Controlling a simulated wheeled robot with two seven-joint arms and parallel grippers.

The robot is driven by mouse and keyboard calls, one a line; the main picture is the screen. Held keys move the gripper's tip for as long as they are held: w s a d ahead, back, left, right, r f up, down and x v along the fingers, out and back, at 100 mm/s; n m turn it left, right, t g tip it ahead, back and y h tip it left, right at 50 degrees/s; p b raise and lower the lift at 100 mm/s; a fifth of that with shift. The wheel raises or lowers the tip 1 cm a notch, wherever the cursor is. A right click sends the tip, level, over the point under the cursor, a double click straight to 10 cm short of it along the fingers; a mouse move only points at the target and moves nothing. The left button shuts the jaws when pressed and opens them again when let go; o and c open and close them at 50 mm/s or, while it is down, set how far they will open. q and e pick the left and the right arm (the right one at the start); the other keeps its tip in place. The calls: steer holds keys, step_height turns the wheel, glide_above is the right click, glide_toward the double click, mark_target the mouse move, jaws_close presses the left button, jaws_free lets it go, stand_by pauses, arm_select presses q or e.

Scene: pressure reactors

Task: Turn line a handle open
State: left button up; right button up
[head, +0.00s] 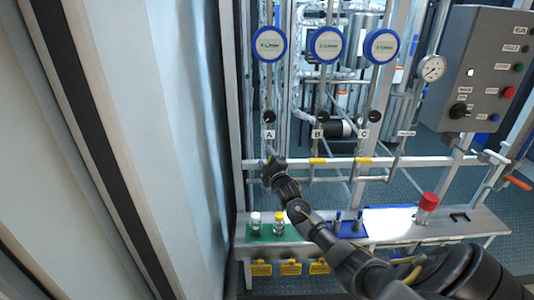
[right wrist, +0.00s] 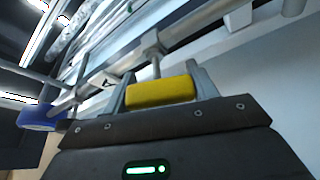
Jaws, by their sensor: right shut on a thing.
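The line A handle is a yellow grip (right wrist: 161,92) on a thin stem from a metal pipe in the right wrist view. My right gripper (right wrist: 162,93) is shut on it, with one finger at each end of the yellow grip. In the head view my right gripper (head: 271,163) is at the pipe below the label A (head: 269,134), and it hides the line A handle there. The line B handle (head: 318,160) and line C handle (head: 363,160) are yellow and lie level along the horizontal pipe. My left gripper is not in view.
Three round blue-rimmed gauges (head: 271,44) hang above the lines. A grey control box (head: 478,68) is at upper right. Below the pipes, a bench holds a green mat (head: 254,237) with two small jars, a blue rack (head: 349,231) and a red-capped item (head: 428,203). A pale wall stands close on the left.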

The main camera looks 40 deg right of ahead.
steer(key=shift+f+n+g+y+p, duration=0.2)
steer(key=shift+n+g+p, duration=0.15)
steer(key=shift+n+p, duration=0.55)
steer(key=shift+f+n+g+y+p, duration=0.15)
steer(key=shift+n+g+p, duration=0.25)
steer(key=shift+n, duration=0.9)
steer(key=o, duration=1)
steer(key=b+v, duration=0.2)
steer(key=v, duration=0.9)
